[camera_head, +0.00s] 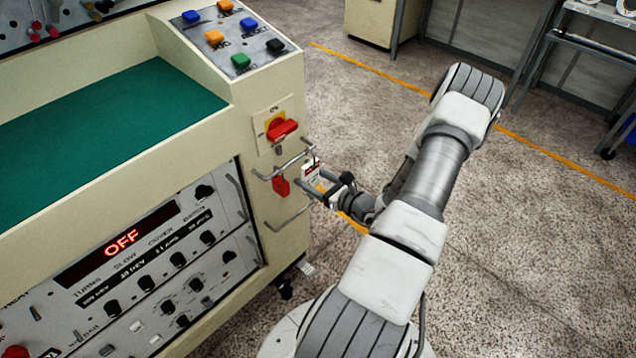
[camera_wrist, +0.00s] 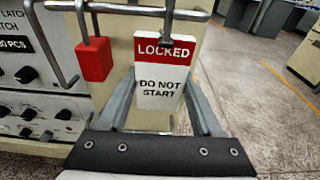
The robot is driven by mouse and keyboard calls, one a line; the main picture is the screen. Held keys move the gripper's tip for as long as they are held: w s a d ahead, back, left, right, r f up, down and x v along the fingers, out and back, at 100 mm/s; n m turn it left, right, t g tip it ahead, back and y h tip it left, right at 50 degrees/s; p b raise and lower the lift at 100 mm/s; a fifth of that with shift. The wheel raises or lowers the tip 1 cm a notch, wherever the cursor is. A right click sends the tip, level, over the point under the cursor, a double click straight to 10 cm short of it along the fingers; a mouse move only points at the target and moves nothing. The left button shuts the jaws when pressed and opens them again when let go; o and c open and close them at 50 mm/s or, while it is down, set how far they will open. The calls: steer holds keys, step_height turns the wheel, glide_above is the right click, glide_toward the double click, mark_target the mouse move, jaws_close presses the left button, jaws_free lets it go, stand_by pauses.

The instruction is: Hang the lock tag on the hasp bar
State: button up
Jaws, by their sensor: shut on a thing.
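The lock tag (camera_wrist: 162,88) is a white plate with a red "LOCKED" band and "DO NOT START" below. It is upright between the fingers of my gripper (camera_wrist: 163,103), which is shut on it. A dark hook (camera_wrist: 168,20) rises from the tag's top and crosses the hasp bar (camera_wrist: 130,8) in the wrist view; I cannot tell whether it is around the bar or in front of it. In the head view the tag (camera_head: 310,174) and my gripper (camera_head: 328,190) are at the right end of the bar (camera_head: 283,164).
A red padlock (camera_wrist: 95,60) hangs on the bar left of the tag. A red rotary switch (camera_head: 282,129) is above the bar and a metal handle (camera_head: 290,219) below it. The cabinet's end panel is close behind. Floor to the right is open.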

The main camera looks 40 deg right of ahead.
steer(key=shift+w+a+f+b, duration=0.1)
steer(key=shift+w+f+b, duration=0.35)
steer(key=shift+w, duration=0.25)
steer(key=shift+w+a+f+b, duration=0.1)
steer(key=shift+w+f+b, duration=0.25)
steer(key=shift+w, duration=0.35)
steer(key=o, duration=1.3)
steer(key=s+p, duration=0.1)
steer(key=s, duration=0.4)
steer(key=s+d+r+p, duration=0.1)
steer(key=s, duration=0.5)
steer(key=s+r+p, duration=0.1)
steer(key=s, duration=0.5)
steer(key=shift+s+d+r, duration=0.1)
steer(key=shift+d+r, duration=0.1)
steer(key=shift+r, duration=0.05)
steer(key=shift+r, duration=0.1)
